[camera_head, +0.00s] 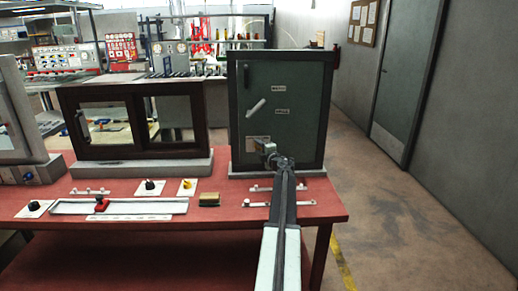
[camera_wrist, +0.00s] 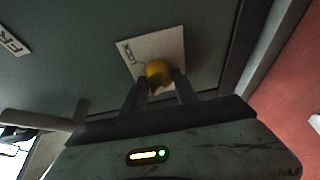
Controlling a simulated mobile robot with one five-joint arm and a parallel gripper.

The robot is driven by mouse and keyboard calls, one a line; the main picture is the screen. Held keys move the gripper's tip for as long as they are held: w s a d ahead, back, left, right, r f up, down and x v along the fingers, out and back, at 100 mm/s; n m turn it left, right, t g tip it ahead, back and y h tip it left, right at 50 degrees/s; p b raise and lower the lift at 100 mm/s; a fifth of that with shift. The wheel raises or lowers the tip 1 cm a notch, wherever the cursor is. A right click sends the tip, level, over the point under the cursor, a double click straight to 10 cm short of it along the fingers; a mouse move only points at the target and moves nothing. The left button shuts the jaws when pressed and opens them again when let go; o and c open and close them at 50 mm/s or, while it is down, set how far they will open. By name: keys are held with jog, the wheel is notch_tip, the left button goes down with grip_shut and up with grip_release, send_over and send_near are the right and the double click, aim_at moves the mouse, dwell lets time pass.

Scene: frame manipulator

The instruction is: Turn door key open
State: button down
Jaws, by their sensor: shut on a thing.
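A green cabinet door (camera_head: 300,95) in a dark frame stands upright on the red table. In the wrist view a white plate (camera_wrist: 172,48) marked "LOCK" is fixed on the door (camera_wrist: 75,50). A yellow round key (camera_wrist: 158,72) sits at the lower part of this plate. My gripper (camera_wrist: 160,86) is shut on the key, with one dark finger on each side. In the head view my gripper (camera_head: 264,148) reaches the lower left of the door, and my arm hides the key there. A pale handle (camera_head: 255,108) slants on the door above.
A dark-framed window unit (camera_head: 108,150) stands left of the cabinet on the red table (camera_head: 225,212). Knobs, a slider rail (camera_head: 140,206) and a brass block (camera_head: 209,199) lie in front. Open floor (camera_head: 400,220) is at the right.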

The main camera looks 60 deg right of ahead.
jog(key=c, duration=0.9)
grip_release()
jog(key=shift+c, duration=0.2)
jog(key=v, duration=0.7)
jog(key=shift+s+a, duration=0.2)
jog(key=shift+s, duration=0.15)
